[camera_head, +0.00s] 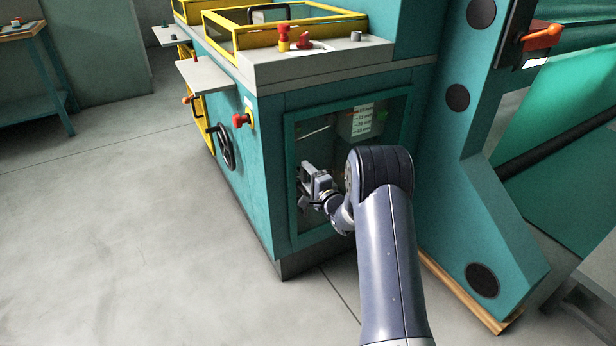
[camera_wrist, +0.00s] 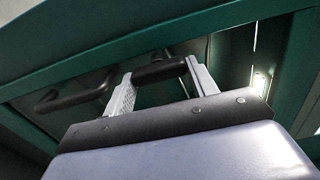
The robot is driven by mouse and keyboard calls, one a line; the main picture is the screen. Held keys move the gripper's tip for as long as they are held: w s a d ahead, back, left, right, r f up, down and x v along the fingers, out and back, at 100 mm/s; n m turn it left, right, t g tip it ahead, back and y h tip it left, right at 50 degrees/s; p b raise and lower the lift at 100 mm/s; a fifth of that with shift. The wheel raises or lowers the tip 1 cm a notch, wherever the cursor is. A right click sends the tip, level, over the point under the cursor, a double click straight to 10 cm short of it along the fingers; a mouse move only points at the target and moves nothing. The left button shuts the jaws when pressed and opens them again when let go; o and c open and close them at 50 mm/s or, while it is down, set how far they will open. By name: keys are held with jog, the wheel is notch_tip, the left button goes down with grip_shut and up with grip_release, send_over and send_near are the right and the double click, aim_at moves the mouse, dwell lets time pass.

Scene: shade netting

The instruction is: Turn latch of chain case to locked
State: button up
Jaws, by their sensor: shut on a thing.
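The chain case (camera_head: 290,131) is a teal-framed door with a dark see-through panel on the front of the machine. My gripper (camera_head: 304,186) is at the left side of this door, low on its frame. In the wrist view my gripper (camera_wrist: 159,76) has its two pale fingers on either side of a short dark latch (camera_wrist: 160,71) and is shut on it. The latch lies roughly across the picture, slightly tilted. In the head view my gripper hides the latch. A dark bar handle (camera_wrist: 75,92) is left of the fingers, apart from them.
A black handwheel (camera_head: 225,148) and a red knob (camera_head: 240,120) stick out on the machine's left side. A teal side frame (camera_head: 470,190) with dark round plugs stands close on the right. An orange lever (camera_head: 541,37) is at upper right. The floor (camera_head: 150,220) at left is clear.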

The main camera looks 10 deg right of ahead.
jog(key=o, duration=1)
jog(key=p+v, duration=0.1)
jog(key=v, duration=0.9)
jog(key=shift+s+d+p, duration=0.1)
jog(key=shift+s+p, duration=0.2)
jog(key=shift+s, duration=0.1)
jog(key=b+x, duration=0.1)
jog(key=x, duration=1)
jog(key=shift+b, duration=0.3)
jog(key=shift+s, duration=0.1)
